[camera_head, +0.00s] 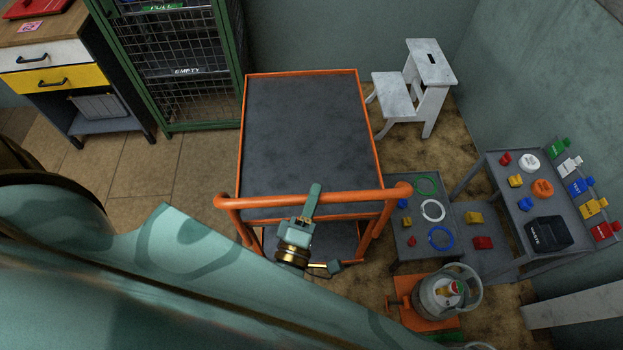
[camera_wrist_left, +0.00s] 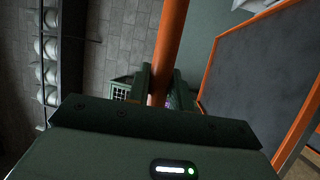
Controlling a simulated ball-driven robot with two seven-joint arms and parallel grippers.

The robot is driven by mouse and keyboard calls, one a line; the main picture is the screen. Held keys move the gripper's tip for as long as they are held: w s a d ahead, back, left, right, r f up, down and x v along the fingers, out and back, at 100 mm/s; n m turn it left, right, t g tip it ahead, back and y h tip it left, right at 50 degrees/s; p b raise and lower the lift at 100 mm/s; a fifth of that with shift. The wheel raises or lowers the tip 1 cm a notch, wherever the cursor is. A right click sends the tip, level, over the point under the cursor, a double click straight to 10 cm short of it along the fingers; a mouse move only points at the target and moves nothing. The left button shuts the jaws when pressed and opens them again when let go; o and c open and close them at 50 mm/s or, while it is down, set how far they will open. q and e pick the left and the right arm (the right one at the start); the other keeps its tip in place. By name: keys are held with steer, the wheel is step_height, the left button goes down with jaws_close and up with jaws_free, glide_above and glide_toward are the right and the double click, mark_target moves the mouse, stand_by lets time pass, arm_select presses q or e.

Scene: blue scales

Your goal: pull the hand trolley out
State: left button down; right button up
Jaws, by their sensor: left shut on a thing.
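The hand trolley (camera_head: 305,120) has a dark grey top deck with an orange frame, and a lower deck shows below. Its orange push handle (camera_head: 350,198) runs across the near end. My left gripper (camera_head: 314,196) is at the middle of this handle and shut on the bar. In the left wrist view the orange bar (camera_wrist_left: 170,45) passes between the fingers of my left gripper (camera_wrist_left: 160,85). The trolley's deck (camera_wrist_left: 255,65) shows at the right there. My own arm covers the lower left of the head view. My right gripper is not in view.
A green wire cage (camera_head: 185,70) stands left of the trolley, and a white step stool (camera_head: 414,85) stands at its right. A grey stepped stand (camera_head: 480,213) with coloured pieces and a gas cylinder (camera_head: 440,297) on an orange base are at the right. Tiled floor (camera_head: 145,190) is clear at the left.

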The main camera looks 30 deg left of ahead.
arm_select(q)
steer(key=s+d, duration=0.1)
steer(key=s, duration=0.2)
steer(key=shift+d+f, duration=0.1)
steer(key=shift+d, duration=0.3)
steer(key=shift+s+d, duration=0.25)
steer(key=shift+s, duration=0.15)
steer(key=c, duration=1.3)
jaws_free()
steer(key=shift+o, duration=0.2)
steer(key=shift+w, duration=0.1)
